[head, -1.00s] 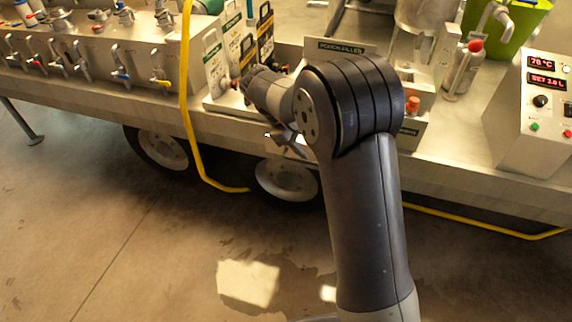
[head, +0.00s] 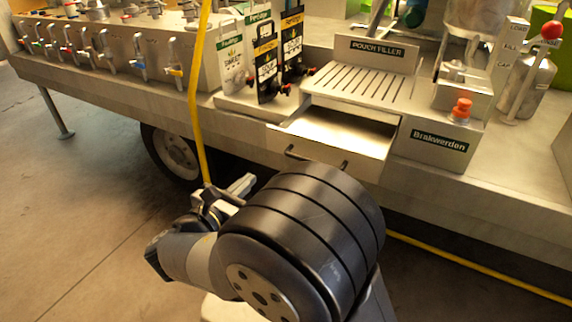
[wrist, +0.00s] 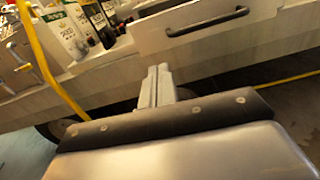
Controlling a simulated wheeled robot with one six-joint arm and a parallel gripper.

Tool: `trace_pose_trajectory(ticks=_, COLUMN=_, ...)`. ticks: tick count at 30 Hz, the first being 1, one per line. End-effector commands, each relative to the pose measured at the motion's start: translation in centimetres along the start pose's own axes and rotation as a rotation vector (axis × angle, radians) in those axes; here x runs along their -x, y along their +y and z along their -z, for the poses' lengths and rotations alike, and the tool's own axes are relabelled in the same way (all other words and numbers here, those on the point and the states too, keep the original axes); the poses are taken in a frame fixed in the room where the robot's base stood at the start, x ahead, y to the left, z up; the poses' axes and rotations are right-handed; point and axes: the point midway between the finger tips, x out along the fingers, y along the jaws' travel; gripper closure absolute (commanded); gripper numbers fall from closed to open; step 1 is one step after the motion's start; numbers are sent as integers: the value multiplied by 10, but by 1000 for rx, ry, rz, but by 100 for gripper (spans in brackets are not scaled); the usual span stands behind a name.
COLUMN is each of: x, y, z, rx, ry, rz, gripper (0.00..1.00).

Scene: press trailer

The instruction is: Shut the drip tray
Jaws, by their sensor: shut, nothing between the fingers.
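The drip tray (head: 345,135) is a metal drawer under the slotted top of the pouch filler in the head view. It stands pulled out, with its inside showing. Its front has a dark bar handle (head: 315,163), partly behind my arm. In the wrist view the tray front (wrist: 190,30) and handle (wrist: 207,22) are at the top, beyond my fingers. My gripper (head: 243,184) is shut and empty, left of and lower than the handle in the head view. It also shows in the wrist view (wrist: 158,72). It is apart from the tray.
A yellow hose (head: 197,95) hangs just left of my gripper. Several pouches (head: 268,62) stand left of the pouch filler (head: 385,52). A box with an orange knob (head: 461,108) stands right of the tray. Open floor lies in front of the trailer.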

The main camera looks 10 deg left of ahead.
Motion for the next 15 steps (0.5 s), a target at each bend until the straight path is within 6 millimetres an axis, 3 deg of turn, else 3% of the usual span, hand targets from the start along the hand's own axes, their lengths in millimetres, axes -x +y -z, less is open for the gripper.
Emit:
trace_pose_trajectory(ticks=3, x=7, y=5, z=4, rx=19, ry=-22, rz=-34, gripper=100)
trace_pose_trajectory(ticks=7, x=-3, y=6, z=3, rx=20, ry=-25, rz=-36, gripper=100)
trace_pose_trajectory(ticks=15, x=-57, y=6, z=3, rx=17, ry=-24, rz=-30, gripper=100)
